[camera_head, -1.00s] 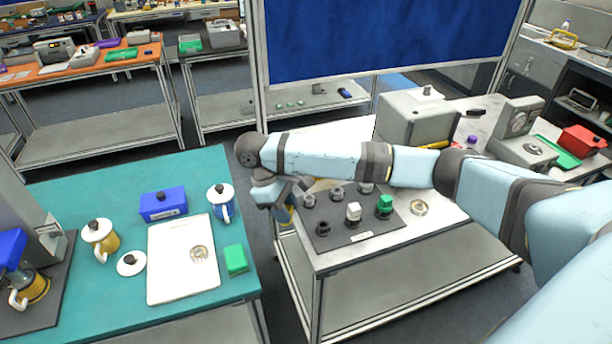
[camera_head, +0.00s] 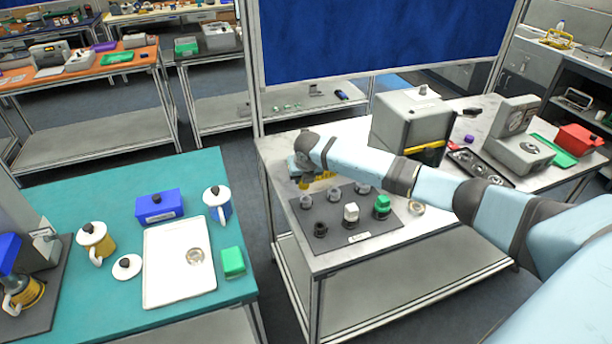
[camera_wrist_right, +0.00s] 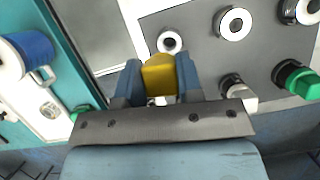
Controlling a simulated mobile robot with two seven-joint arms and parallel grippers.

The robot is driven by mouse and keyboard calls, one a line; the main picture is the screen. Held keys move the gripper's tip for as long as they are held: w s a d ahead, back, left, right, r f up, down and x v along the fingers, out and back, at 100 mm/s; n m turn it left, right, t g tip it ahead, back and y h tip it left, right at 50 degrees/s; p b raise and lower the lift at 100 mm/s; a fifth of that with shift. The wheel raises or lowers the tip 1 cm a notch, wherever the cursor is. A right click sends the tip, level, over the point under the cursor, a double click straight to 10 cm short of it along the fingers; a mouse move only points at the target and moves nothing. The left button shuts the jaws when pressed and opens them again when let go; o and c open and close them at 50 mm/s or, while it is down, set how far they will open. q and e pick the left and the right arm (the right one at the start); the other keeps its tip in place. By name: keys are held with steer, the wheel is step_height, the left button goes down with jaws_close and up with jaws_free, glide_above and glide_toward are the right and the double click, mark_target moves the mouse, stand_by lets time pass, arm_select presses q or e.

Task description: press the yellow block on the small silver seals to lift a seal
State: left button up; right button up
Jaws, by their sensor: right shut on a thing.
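My right gripper (camera_wrist_right: 160,82) is shut on a yellow block (camera_wrist_right: 160,72), whose top shows between the blue fingers in the right wrist view. In the head view my right gripper (camera_head: 312,180) is over the white table's left part, by the back left of the dark mat, with yellow showing below it. Whether the block touches anything is unclear. Small silver seals cannot be clearly made out. A round dish (camera_head: 195,256) with unclear small contents lies on the white tray (camera_head: 165,285); a similar dish (camera_head: 417,208) sits right of the mat. My left gripper is not in view.
The dark mat (camera_head: 335,238) holds several grey and dark knobs, a white-topped piece (camera_head: 350,212) and a green-topped piece (camera_head: 382,205). A grey box machine (camera_head: 408,125) stands behind. The teal table (camera_head: 100,180) carries mugs and boxes. A gap separates the tables.

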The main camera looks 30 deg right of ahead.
mark_target(306, 186)
steer(key=shift+w+d+f+n, duration=0.25)
steer(key=shift+d+n, duration=0.25)
steer(key=shift+n, duration=0.2)
steer(key=shift+d+f+y, duration=0.1)
steer(key=shift+f+y, duration=0.05)
steer(key=shift+y, duration=0.15)
step_height(306, 186, down, 3)
steer(key=b, duration=0.4)
steer(key=shift+f, duration=0.6)
steer(key=shift+w+p, duration=0.1)
steer(key=shift+p, duration=0.3)
steer(key=o, duration=0.3)
steer(key=c, duration=0.4)
